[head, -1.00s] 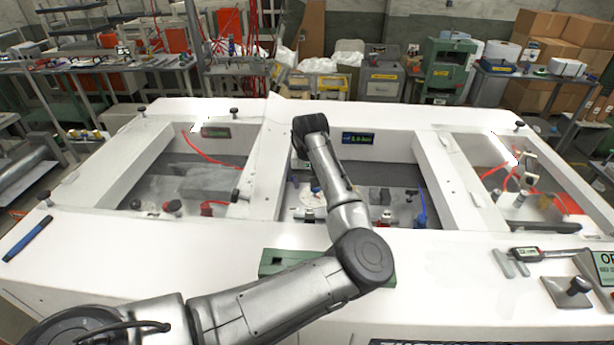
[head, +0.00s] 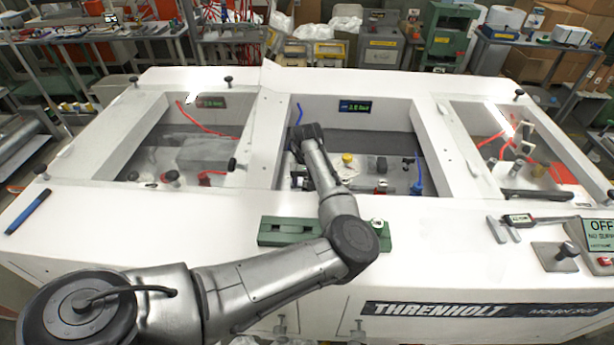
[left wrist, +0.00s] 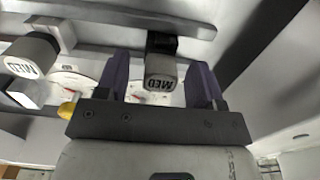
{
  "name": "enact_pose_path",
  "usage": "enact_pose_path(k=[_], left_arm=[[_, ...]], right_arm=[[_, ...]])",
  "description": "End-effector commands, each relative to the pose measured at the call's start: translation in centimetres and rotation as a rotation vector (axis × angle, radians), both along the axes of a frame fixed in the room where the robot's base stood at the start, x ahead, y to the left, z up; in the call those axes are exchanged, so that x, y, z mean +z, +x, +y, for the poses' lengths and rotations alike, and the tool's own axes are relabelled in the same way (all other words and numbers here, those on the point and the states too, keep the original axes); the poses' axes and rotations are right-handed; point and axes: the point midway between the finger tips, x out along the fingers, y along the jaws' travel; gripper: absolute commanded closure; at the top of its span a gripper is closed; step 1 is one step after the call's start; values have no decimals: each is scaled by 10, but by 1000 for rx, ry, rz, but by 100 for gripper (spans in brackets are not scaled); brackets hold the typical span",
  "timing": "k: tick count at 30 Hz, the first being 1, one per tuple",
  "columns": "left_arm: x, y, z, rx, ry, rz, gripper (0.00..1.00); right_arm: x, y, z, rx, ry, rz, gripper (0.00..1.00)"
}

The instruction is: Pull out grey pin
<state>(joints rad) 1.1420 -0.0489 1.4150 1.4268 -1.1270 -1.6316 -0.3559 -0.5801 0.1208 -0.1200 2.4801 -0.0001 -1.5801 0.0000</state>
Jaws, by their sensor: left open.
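In the left wrist view, my left gripper (left wrist: 157,80) has its two purple fingers spread apart. A second grey pin (left wrist: 34,56) marked MED is at the left, outside the fingers. In the head view, my left arm reaches into the middle bay of the white machine (head: 230,222). Its fingertips and the pins are hidden there. My right gripper is not in view.
The middle bay also holds a yellow cap (head: 347,160) and a blue part (head: 417,186). White walls enclose the bay. A green block (head: 285,231) lies on the front ledge under my arm, and a blue marker (head: 27,212) lies at the left.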

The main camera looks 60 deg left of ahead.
Motion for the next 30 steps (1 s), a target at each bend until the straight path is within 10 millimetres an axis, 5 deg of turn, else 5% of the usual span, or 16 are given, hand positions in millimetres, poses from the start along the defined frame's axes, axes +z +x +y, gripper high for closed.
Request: enact_pose_path(k=[8, 24, 30], left_arm=[[-1, 0, 0, 0, 0, 0, 39], [0, 0, 0, 1, 1, -1, 91], [0, 0, 0, 1, 1, -1, 92]], right_arm=[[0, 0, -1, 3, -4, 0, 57], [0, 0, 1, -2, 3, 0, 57], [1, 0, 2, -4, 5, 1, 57]])
